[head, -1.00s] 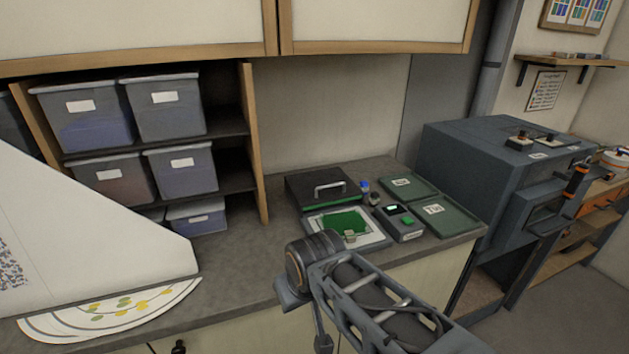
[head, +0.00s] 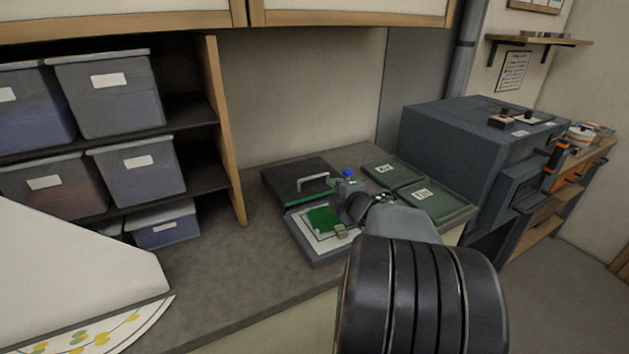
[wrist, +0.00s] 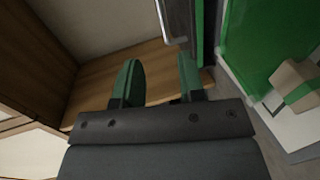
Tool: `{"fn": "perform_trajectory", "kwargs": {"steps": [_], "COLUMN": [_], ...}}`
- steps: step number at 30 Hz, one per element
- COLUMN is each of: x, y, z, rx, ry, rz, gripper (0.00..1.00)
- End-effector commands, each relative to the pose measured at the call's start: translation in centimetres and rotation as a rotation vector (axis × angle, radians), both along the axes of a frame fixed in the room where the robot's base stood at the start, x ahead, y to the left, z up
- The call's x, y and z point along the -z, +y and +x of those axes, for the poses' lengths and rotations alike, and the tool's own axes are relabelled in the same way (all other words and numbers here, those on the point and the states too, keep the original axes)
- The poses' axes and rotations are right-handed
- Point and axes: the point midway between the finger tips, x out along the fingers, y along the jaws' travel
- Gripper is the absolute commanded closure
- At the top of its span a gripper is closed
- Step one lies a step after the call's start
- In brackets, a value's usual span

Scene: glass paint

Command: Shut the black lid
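The black lid (head: 290,175) with a metal handle (head: 313,181) stands raised at the back of a low grey base (head: 318,257). A green sheet (head: 322,219) lies on a white bed on the base, with a small tan block (head: 341,231) at its front edge. My gripper (head: 346,188) is just right of the lid, partly hidden by my arm. In the wrist view my gripper (wrist: 158,82) has two dark green fingers apart with nothing between them. The lid's dark edge and handle (wrist: 178,40) show just beyond the fingertips.
Two green lidded trays (head: 440,203) sit right of the base. A blue knob (head: 347,173) is behind my gripper. A large dark grey machine (head: 440,140) stands farther right. Shelved bins (head: 105,95) are at left. The counter (head: 230,265) left of the base is bare.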

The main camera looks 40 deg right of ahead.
Motion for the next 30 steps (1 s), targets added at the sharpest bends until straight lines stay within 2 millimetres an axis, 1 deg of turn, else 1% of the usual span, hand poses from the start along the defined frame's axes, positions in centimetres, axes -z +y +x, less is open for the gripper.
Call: {"fn": "perform_trajectory", "kwargs": {"steps": [2, 5, 8, 15, 21, 24, 30], "x": [0.4, 0.6, 1.0, 1.8, 2.4, 2.6, 2.9], "y": [-0.3, -0.4, -0.6, -1.2, -1.7, -1.9, -2.0], "z": [0.0, 0.8, 2.3, 7.0, 10.2, 11.4, 12.7], "rx": [-0.029, -0.049, -0.053, -0.051, -0.050, -0.048, -0.048], "ry": [-0.003, -0.004, -0.004, -0.005, -0.005, -0.005, -0.005], "rz": [-0.022, -0.035, -0.037, -0.036, -0.036, -0.036, -0.036], "gripper": [0.63, 0.63, 0.63, 0.63, 0.63, 0.63, 0.63]}}
